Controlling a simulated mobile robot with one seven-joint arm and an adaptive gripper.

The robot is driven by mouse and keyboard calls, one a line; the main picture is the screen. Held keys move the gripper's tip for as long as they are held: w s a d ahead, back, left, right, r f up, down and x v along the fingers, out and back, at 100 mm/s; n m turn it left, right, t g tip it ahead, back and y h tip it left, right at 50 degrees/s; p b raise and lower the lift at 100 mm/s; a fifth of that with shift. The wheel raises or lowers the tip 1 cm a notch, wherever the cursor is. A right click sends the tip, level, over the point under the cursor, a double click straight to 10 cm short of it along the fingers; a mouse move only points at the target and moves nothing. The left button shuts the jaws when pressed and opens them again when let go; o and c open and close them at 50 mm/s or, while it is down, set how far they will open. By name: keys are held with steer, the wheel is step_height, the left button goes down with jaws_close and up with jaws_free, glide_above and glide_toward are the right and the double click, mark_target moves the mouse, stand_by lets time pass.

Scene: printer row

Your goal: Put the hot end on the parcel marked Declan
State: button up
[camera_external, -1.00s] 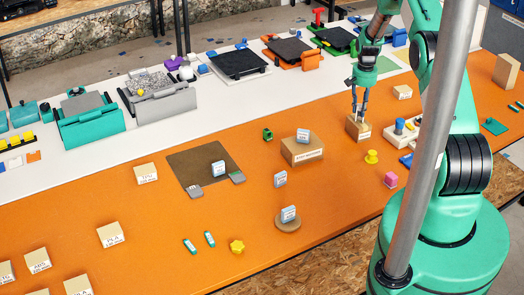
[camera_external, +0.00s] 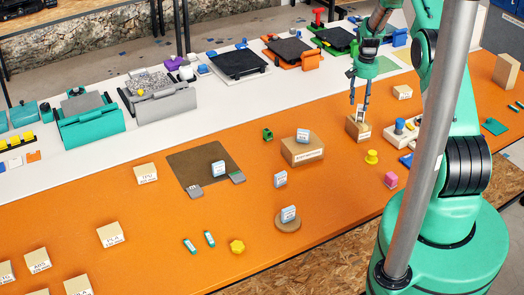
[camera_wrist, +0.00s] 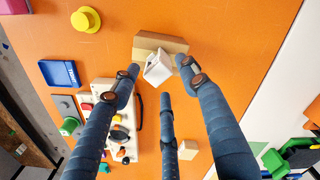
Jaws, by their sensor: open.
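My gripper (camera_external: 359,101) is open and empty, its fingers pointing down just above a small cardboard parcel (camera_external: 358,129). A pale block (camera_external: 360,115), perhaps the hot end, rests on that parcel. In the wrist view, the pale block (camera_wrist: 158,68) sits tilted against the parcel (camera_wrist: 172,42), with my gripper's fingertips (camera_wrist: 160,77) spread around it and apart from it. The label on this parcel is too small to read. A larger parcel (camera_external: 302,152) to the left carries a similar white-and-blue block (camera_external: 302,135); its label is not readable either.
Other labelled blocks stand on a brown mat (camera_external: 190,165) and a round disc (camera_external: 288,225).

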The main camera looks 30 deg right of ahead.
step_height(320, 180, up, 9)
steer(key=b, duration=0.1)
steer(key=shift+f, duration=0.15)
stand_by(0.3)
stand_by(0.5)
step_height(320, 180, up, 19)
steer(key=n+t, duration=0.1)
steer(key=n, duration=0.1)
glide_above(360, 106)
steer(key=s+a, duration=0.3)
steer(key=a, duration=0.7)
steer(key=s+a+r+n+t, duration=0.2)
steer(key=s+a+r, duration=0.85)
steer(key=r, duration=0.45)
steer(key=s+a+r+n+t, duration=0.1)
steer(key=s+a+r, duration=0.35)
steer(key=s, duration=0.35)
steer(key=s+a+r+n, duration=0.1)
steer(key=s+a+r, duration=0.2)
steer(key=s+a, duration=0.35)
steer(key=s+a+n, duration=0.1)
steer(key=s+a, duration=0.2)
steer(key=s, duration=0.5)
steer(key=s+a+n+t, duration=0.1)
steer(key=s+a, duration=0.1)
steer(key=s, duration=0.7)
steer(key=shift+a+f+n+t, duration=0.3)
steer(key=shift+a+f+n, duration=0.1)
steer(key=shift+f, duration=0.05)
